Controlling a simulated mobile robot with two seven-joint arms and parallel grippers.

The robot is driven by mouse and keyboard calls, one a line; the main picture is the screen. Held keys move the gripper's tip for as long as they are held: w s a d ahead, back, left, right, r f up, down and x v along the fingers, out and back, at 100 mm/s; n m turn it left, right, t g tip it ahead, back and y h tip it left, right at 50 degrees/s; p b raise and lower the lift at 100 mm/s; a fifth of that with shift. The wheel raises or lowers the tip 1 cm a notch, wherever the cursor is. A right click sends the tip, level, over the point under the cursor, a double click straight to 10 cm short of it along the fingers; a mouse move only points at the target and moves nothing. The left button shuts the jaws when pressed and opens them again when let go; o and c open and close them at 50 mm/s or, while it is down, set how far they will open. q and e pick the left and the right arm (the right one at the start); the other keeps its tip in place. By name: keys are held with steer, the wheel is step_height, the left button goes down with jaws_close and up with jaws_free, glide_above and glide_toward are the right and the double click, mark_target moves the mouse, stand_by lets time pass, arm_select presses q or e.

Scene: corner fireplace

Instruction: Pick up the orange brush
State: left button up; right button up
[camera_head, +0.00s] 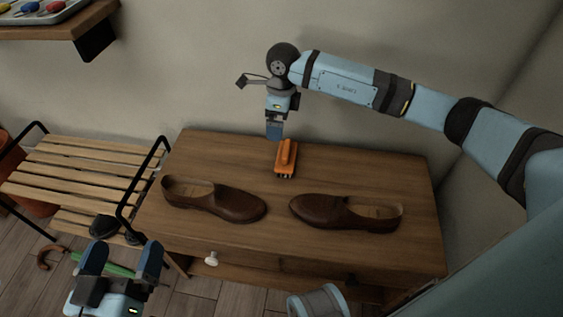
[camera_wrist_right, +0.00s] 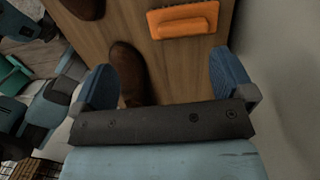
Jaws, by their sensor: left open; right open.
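The orange brush (camera_head: 287,153) lies on the wooden cabinet top (camera_head: 345,165), toward the back, behind two brown shoes. My right gripper (camera_head: 274,132) hangs just behind and left of the brush, pointing down. In the right wrist view the brush (camera_wrist_right: 183,20) shows at the top, ahead of the open blue fingertips and apart from them. Nothing is between the right fingers. My left gripper (camera_head: 124,250) is open and empty at the lower left, in front of the cabinet and far from the brush.
The left brown shoe (camera_head: 215,198) and right brown shoe (camera_head: 345,212) stand near the cabinet's front edge. A slatted wooden rack (camera_head: 75,165) stands to the left. A wall shelf (camera_head: 50,28) is at upper left. The back wall is close behind the right gripper.

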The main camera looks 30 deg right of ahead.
mark_target(287, 148)
steer(key=shift+h, duration=0.6)
steer(key=f+b, duration=0.1)
steer(key=f, duration=0.1)
steer(key=w+d+f+b, duration=0.1)
steer(key=f, duration=0.2)
steer(key=d+f+b, duration=0.1)
steer(key=f, duration=0.2)
steer(key=shift+w+d+f, duration=0.15)
steer(key=shift+w, duration=0.05)
steer(key=shift+s+d+f+b, duration=0.1)
steer(key=shift+s+f+b, duration=0.05)
steer(key=shift+f+b, duration=0.35)
steer(key=f, duration=0.1)
steer(key=f+b, duration=0.2)
steer(key=shift+s+d+f, duration=0.25)
steer(key=shift+f, duration=0.4)
steer(key=shift+r, duration=0.1)
arm_select(q)
steer(key=f+m, duration=0.1)
steer(key=f, duration=0.1)
steer(key=w+f+m, duration=0.1)
steer(key=f, duration=0.1)
steer(key=shift+a+f, duration=0.1)
steer(key=shift+a, duration=0.05)
arm_select(e)
steer(key=c, duration=0.8)
steer(key=shift+o, duration=0.2)
steer(key=shift+r, duration=0.1)
